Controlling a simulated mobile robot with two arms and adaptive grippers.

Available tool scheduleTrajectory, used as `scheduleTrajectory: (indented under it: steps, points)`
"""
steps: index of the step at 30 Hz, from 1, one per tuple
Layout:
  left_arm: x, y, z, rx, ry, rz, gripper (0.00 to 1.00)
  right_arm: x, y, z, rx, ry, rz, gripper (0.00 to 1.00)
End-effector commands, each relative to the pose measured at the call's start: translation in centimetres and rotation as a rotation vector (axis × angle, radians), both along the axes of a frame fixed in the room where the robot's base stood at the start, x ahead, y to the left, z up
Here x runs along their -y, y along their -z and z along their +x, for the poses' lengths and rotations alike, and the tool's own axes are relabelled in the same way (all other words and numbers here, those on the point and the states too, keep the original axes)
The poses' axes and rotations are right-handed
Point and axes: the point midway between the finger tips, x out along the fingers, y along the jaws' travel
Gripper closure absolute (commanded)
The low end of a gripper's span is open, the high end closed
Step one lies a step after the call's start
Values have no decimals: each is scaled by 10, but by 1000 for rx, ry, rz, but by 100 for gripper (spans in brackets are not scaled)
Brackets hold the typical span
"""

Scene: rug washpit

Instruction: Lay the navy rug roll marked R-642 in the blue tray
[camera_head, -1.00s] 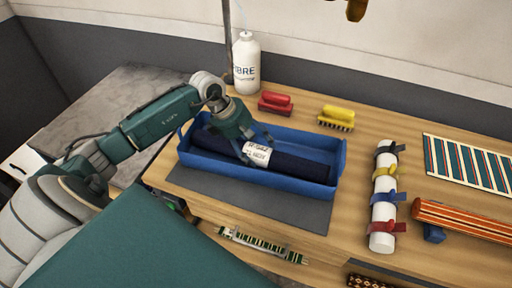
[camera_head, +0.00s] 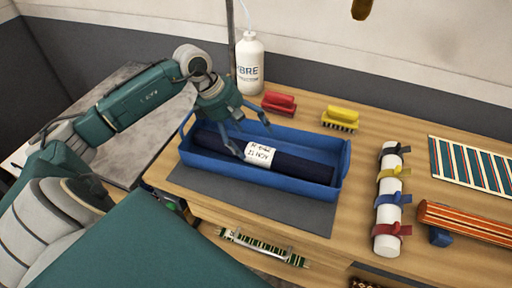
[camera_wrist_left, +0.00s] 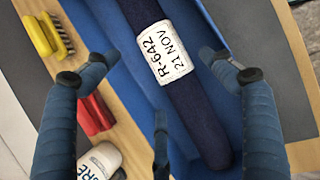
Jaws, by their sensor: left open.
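The navy rug roll (camera_head: 298,164) lies lengthwise in the blue tray (camera_head: 325,194) on the bench. Its white label (camera_head: 260,155) faces up and reads R-642, 21 NOV in the left wrist view (camera_wrist_left: 165,53). My left gripper (camera_head: 253,138) is open above the roll, near the label. In the left wrist view its fingers (camera_wrist_left: 157,78) are spread wide on either side of the roll, with nothing between them gripped. Part of the roll's left portion is behind a finger in the head view. My right gripper is not in view.
A white bottle (camera_head: 249,65), a red brush (camera_head: 279,104) and a yellow brush (camera_head: 340,118) stand behind the tray. A white roll with straps (camera_head: 388,215) and an orange striped roll (camera_head: 468,222) lie to the right. A grey mat (camera_head: 245,205) extends in front.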

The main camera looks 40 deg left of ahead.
Motion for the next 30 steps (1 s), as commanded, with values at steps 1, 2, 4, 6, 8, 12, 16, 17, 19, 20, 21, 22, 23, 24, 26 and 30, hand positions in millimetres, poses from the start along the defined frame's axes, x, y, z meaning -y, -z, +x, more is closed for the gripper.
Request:
scheduleTrajectory:
  steps: [1, 2, 4, 6, 8, 12, 16, 17, 19, 20, 21, 22, 23, 24, 26, 30]
  points:
    - [-5, -8, -2, 3, -1, 5, 17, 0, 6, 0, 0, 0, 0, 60]
    - [-7, -13, -4, 3, -1, 6, 17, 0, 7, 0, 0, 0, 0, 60]
    - [-11, -24, -8, 2, 0, 5, 17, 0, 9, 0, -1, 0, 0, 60]
    - [-13, -32, -11, 1, -1, 3, 17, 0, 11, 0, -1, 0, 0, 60]
    - [-15, -38, -12, 0, -1, 2, 17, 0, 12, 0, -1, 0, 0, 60]
    - [-16, -45, -15, 0, 0, 0, 17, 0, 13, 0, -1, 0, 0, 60]
    - [-16, -46, -15, -1, 1, -1, 17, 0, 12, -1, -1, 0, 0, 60]
    - [-16, -46, -15, -1, 1, -1, 17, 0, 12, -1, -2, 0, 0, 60]
    - [-16, -46, -15, -1, 1, -1, 17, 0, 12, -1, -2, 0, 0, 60]
    - [-16, -46, -15, -1, 1, -1, 17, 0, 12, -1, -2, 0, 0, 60]
    - [-16, -46, -15, -1, 1, -1, 17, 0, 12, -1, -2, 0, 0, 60]
    - [-16, -46, -15, -1, 1, -1, 17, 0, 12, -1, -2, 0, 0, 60]
    - [-16, -46, -15, -1, 1, -1, 17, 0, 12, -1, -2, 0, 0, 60]
    - [-16, -46, -15, -1, 1, -1, 17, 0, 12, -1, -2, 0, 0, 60]
    - [-16, -46, -15, -1, 1, -1, 17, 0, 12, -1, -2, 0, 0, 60]
    - [-16, -46, -15, -1, 1, -1, 17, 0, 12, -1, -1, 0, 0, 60]
